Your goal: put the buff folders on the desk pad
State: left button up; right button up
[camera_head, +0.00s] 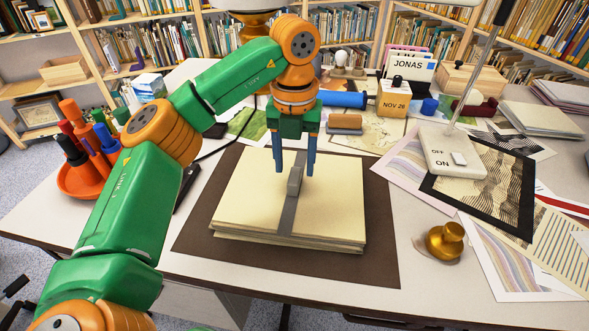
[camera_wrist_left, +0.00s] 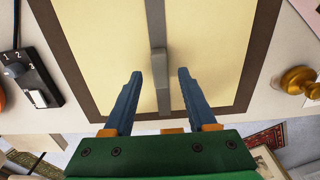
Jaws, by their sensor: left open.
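The buff folders (camera_head: 250,195) lie in a flat stack on the dark brown desk pad (camera_head: 375,260), with brown margin showing around them. A grey band with a raised grey grip (camera_head: 295,181) runs across the stack. My left gripper (camera_head: 295,168) is above the stack, its two blue fingers apart on either side of the grip. In the left wrist view the left gripper (camera_wrist_left: 157,80) is open, with the grey grip (camera_wrist_left: 159,70) between its fingers; the folders (camera_wrist_left: 210,40) spread beneath. I cannot tell whether the fingers touch anything. My right gripper is not in view.
A brass knob-shaped weight (camera_head: 446,240) stands right of the pad. An orange tray (camera_head: 82,178) of tools is at left.

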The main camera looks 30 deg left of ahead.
aim_at(295, 175)
pick_arm(q)
notch_tip(295, 175, up, 9)
jog(key=p, duration=0.3)
jog(key=shift+p, duration=0.35)
jog(key=shift+f, duration=0.1)
